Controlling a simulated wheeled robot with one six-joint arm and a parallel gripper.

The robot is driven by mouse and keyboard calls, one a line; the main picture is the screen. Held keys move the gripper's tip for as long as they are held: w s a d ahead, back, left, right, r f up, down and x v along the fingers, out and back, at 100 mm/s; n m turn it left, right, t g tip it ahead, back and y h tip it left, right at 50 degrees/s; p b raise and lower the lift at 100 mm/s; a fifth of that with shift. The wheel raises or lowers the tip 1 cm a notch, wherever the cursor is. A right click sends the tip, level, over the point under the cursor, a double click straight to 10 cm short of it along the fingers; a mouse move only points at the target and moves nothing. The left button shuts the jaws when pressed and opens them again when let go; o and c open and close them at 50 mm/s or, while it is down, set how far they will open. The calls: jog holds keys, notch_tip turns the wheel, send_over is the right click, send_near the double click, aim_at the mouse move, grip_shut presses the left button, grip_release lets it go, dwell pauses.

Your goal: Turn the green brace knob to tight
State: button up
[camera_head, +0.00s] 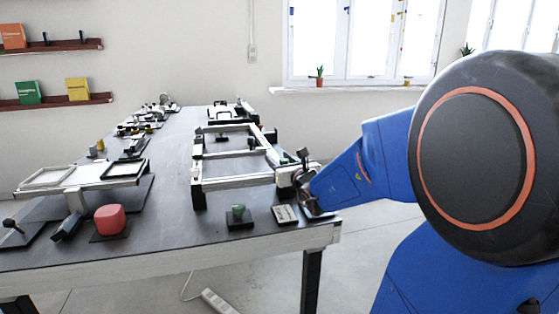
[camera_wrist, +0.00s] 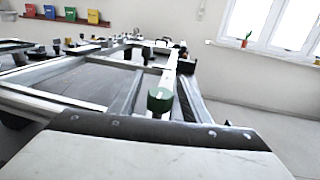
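A green knob (camera_wrist: 160,100) shows in the wrist view, a short cylinder with a small pale mark on its face. It appears at the near end of a pale rail of the metal frame (camera_wrist: 118,92). My gripper (camera_head: 300,178) is at the frame's near right corner, partly hidden by my arm. Its fingers are too small to read in the head view and not clear in the wrist view, so whether they touch anything cannot be told.
A small green piece on a black base (camera_head: 239,221) and a white label card (camera_head: 285,214) sit near the table's front edge. A red rounded block (camera_head: 110,219) and a pale tray stand (camera_head: 75,177) are at the left. Bare table (camera_head: 165,215) lies between.

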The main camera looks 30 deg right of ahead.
aim_at(284, 163)
jog(key=s, duration=0.7)
jog(key=shift+s+a, duration=0.2)
jog(key=shift+a, duration=0.25)
